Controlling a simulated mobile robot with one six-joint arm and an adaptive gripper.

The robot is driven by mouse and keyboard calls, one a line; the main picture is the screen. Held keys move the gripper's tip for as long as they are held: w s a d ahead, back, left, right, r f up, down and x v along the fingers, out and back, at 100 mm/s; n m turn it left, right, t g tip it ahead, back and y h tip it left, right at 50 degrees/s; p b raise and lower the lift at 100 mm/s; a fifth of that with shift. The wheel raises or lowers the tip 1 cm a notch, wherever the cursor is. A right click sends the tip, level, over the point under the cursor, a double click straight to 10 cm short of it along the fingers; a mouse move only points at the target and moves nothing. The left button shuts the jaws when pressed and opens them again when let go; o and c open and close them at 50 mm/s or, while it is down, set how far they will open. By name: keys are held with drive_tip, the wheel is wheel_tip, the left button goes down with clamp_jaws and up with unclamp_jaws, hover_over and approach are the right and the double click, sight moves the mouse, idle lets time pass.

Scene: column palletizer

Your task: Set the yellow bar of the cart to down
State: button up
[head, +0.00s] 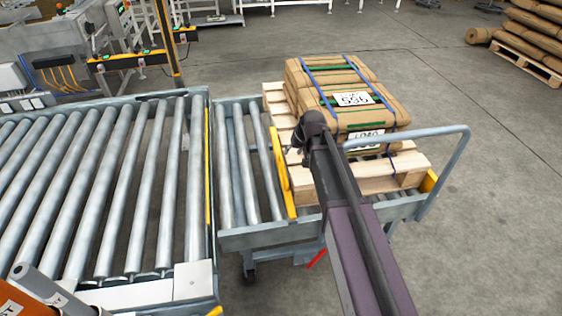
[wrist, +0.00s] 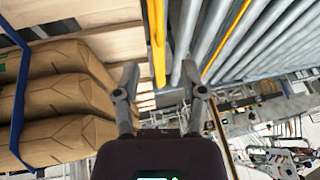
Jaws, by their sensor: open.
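The yellow bar (head: 282,175) of the cart (head: 270,236) runs along the edge between the cart's rollers and the loaded pallet. It appears to stand up above the rollers. In the wrist view the yellow bar (wrist: 158,42) lies lengthwise in the gap between the two fingers. My gripper (wrist: 161,72) is open with nothing gripped, and I cannot tell its height above the bar. In the head view my wrist hides most of the gripper, close to the right of the bar.
Strapped brown sacks (head: 313,76) sit on a wooden pallet (head: 407,165) right beside my gripper. A grey handle (head: 464,146) rises at the cart's right end. A roller conveyor (head: 150,180) adjoins the cart on the left. Open floor lies to the right.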

sight(283, 165)
drive_tip(key=shift+w+d, duration=0.1)
drive_tip(key=shift+w, duration=0.15)
drive_tip(key=shift+f, duration=0.15)
drive_tip(key=b+x, duration=1.2)
drive_tip(key=x, duration=0.1)
drive_tip(key=shift+w+f+b, duration=0.1)
drive_tip(key=shift+f+b, duration=0.1)
drive_tip(key=shift+b, duration=0.1)
idle(0.6)
drive_tip(key=shift+a, duration=0.25)
clamp_jaws()
